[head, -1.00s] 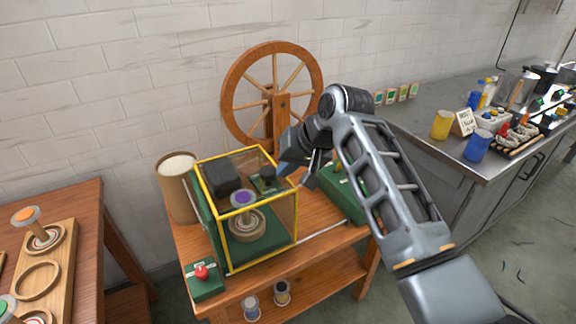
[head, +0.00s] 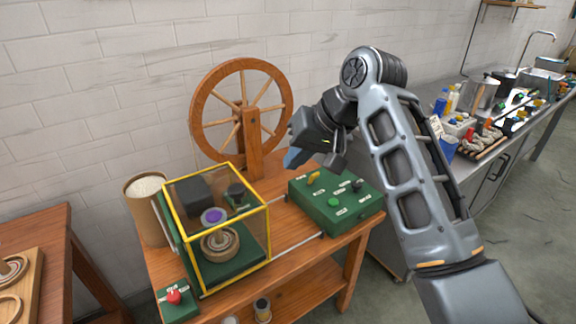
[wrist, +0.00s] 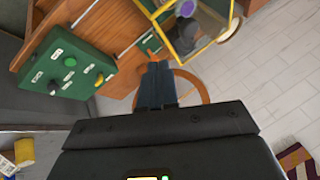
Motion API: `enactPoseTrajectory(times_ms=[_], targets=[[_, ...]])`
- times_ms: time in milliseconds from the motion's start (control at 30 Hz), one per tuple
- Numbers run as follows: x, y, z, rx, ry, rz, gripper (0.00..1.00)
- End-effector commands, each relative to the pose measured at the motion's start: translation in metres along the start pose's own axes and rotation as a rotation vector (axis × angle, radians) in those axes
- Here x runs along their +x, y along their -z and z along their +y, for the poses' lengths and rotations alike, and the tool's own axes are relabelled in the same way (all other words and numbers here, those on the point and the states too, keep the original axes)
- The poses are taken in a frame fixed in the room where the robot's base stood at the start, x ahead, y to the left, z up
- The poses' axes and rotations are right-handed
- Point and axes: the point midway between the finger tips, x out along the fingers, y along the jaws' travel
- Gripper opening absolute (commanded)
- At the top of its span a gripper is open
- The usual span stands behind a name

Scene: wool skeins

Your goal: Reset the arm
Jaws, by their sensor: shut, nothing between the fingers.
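My gripper (head: 300,158) is raised over the back of the wooden table (head: 290,275), in front of the spinning wheel (head: 250,130). Its fingers are shut and empty. In the wrist view my gripper (wrist: 156,75) points toward the table, with its closed blue fingers in the middle. The arm is bent, with its elbow raised at the right of the head view. The fingers are partly hidden behind the gripper body in the head view.
A yellow-framed clear case (head: 262,232) holds a skein with a purple top. Beside it lies a green control box (head: 325,215) with knobs. A red-button box (head: 175,297) sits at the front left. A tan cylinder (head: 140,215) stands at left. A steel counter (head: 480,160) is at right.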

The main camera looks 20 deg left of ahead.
Motion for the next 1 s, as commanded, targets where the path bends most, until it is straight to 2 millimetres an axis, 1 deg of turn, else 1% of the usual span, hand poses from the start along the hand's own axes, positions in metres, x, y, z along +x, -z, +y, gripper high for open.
enactPoseTrajectory(times_ms=[100, 167, 267, 367, 467, 500, 567, 700, 767, 833, 967, 1000], targets=[[-0.003, 0.000, 0.000, 0.000, 0.000, 0.000, 0.00], [-0.002, -0.002, 0.001, 0.003, 0.001, 0.002, 0.00], [0.010, -0.013, 0.008, 0.017, 0.009, 0.020, 0.00], [0.031, -0.033, 0.021, 0.046, 0.020, 0.064, 0.00], [0.055, -0.062, 0.038, 0.085, 0.028, 0.128, 0.00], [0.064, -0.074, 0.044, 0.102, 0.029, 0.155, 0.00], [0.075, -0.093, 0.055, 0.127, 0.028, 0.197, 0.00], [0.094, -0.139, 0.076, 0.180, 0.012, 0.293, 0.00], [0.099, -0.160, 0.084, 0.203, 0.001, 0.333, 0.00], [0.103, -0.185, 0.093, 0.229, -0.016, 0.379, 0.00], [0.105, -0.233, 0.109, 0.270, -0.061, 0.463, 0.00], [0.104, -0.248, 0.113, 0.281, -0.076, 0.488, 0.00]])
